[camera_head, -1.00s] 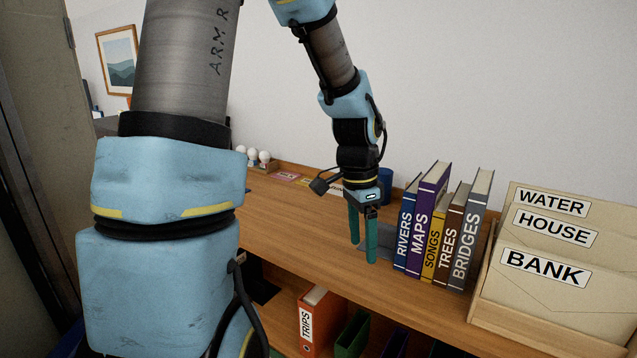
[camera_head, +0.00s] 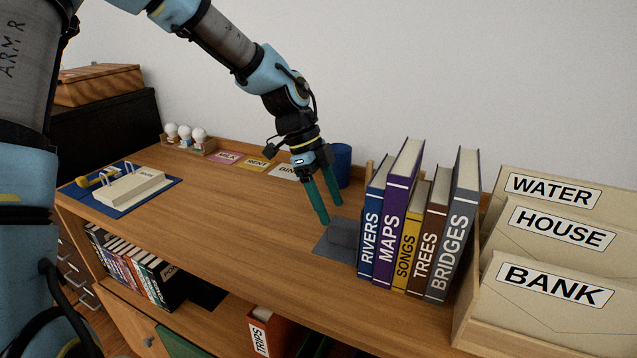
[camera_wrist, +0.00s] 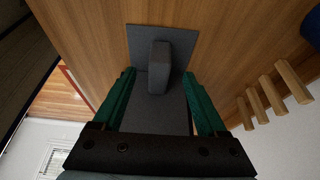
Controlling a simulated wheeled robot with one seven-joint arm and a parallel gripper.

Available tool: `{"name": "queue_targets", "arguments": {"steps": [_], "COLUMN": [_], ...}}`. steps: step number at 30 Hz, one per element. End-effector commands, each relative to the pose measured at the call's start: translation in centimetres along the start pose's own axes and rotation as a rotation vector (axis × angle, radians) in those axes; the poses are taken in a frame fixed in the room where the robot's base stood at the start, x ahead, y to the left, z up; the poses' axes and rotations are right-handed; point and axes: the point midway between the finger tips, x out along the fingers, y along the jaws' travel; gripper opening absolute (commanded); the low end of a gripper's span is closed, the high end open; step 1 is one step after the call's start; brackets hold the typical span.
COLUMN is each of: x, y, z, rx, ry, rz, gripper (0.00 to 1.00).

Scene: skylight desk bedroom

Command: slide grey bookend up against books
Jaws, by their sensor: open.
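The grey bookend (camera_head: 338,238) lies on the wooden desk just left of the row of books. It shows a flat dark plate with a raised block, seen from above in the wrist view (camera_wrist: 158,67). The books stand upright: blue RIVERS (camera_head: 369,232), purple MAPS (camera_head: 393,228), yellow SONGS (camera_head: 405,257), brown TREES (camera_head: 425,253) and grey BRIDGES (camera_head: 451,250). Whether the bookend touches RIVERS I cannot tell. My gripper (camera_head: 331,212) is open and empty, pointing down above the bookend. In the wrist view its green fingers appear on either side of the block.
A blue cup (camera_head: 342,165) stands behind my gripper. Wooden pegs (camera_wrist: 290,82) show in the wrist view. A file box (camera_head: 540,245) with envelopes stands right of the books. Labelled cards (camera_head: 255,164) lie at the back. The desk (camera_head: 210,200) left of the bookend is clear.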

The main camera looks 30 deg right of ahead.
Motion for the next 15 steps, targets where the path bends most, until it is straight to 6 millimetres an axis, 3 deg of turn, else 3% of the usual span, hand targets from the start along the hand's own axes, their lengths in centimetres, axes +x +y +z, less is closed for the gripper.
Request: {"name": "queue_targets", "arguments": {"steps": [6, 15], "x": [3.7, 6.1], "y": [0.1, 0.0], "z": [-0.2, 0.0], "rx": [0.001, -0.002], "ry": [0.001, 0.0], "rz": [0.004, 0.0], "gripper": [0.75, 0.75]}}
